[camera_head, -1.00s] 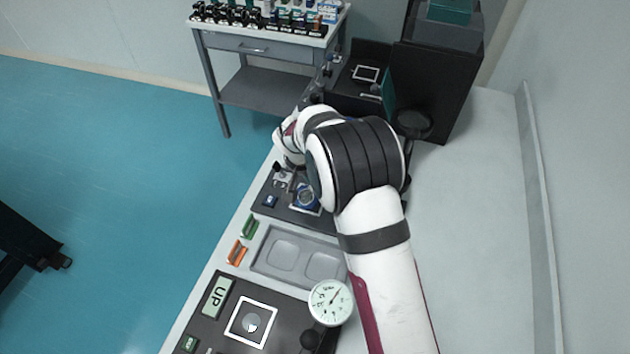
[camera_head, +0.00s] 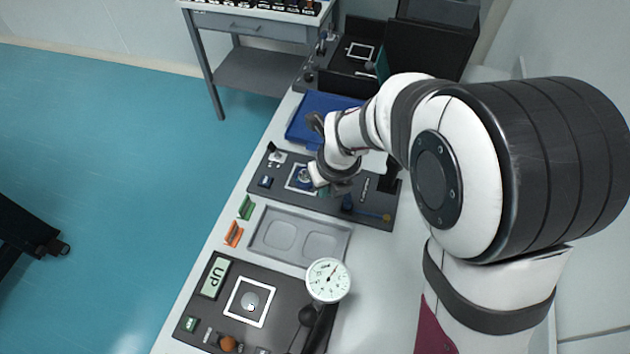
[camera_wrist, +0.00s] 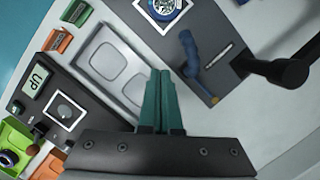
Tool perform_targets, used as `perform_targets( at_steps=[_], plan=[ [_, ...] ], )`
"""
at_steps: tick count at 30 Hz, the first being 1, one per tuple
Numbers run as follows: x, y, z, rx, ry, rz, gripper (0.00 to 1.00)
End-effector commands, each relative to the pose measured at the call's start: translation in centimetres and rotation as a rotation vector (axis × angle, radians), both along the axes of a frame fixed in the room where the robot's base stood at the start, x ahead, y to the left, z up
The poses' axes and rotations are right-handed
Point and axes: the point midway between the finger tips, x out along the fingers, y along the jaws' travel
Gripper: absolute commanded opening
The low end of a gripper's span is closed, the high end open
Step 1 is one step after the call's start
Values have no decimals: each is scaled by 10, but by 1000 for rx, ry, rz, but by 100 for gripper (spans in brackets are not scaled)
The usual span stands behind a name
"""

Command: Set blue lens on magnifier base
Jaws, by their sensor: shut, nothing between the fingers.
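A round blue-rimmed piece, which looks like the blue lens, lies in a white square frame on a dark panel in the head view (camera_head: 304,175). It also shows at the top edge of the wrist view (camera_wrist: 162,7), partly cut off. I cannot tell for sure which part is the magnifier base. My gripper's teal fingers (camera_wrist: 158,100) are shut and empty, apart from the blue piece and seen over the grey tray's side in the wrist view. In the head view my wrist covers part of the dark panel.
A grey tray (camera_head: 259,257) with two recesses lies nearer than the dark panel. A blue-handled lever (camera_wrist: 190,52) and a black arm (camera_wrist: 280,71) stand up on the right in the wrist view. A dial gauge (camera_head: 328,280) stands by the near panel.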

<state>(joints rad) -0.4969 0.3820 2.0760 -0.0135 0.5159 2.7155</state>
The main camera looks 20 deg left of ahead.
Motion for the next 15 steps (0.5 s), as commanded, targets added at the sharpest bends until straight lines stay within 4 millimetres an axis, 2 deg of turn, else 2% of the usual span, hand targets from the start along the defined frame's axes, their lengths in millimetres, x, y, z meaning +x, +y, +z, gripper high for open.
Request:
perform_targets(
  at_steps=[12, 14, 15],
  plan=[
    [15, 14, -84, -4, 3, 7, 0],
    [17, 15, -96, -5, 3, 8, 0],
    [26, 22, -93, -2, -3, 9, 0]
  ],
)
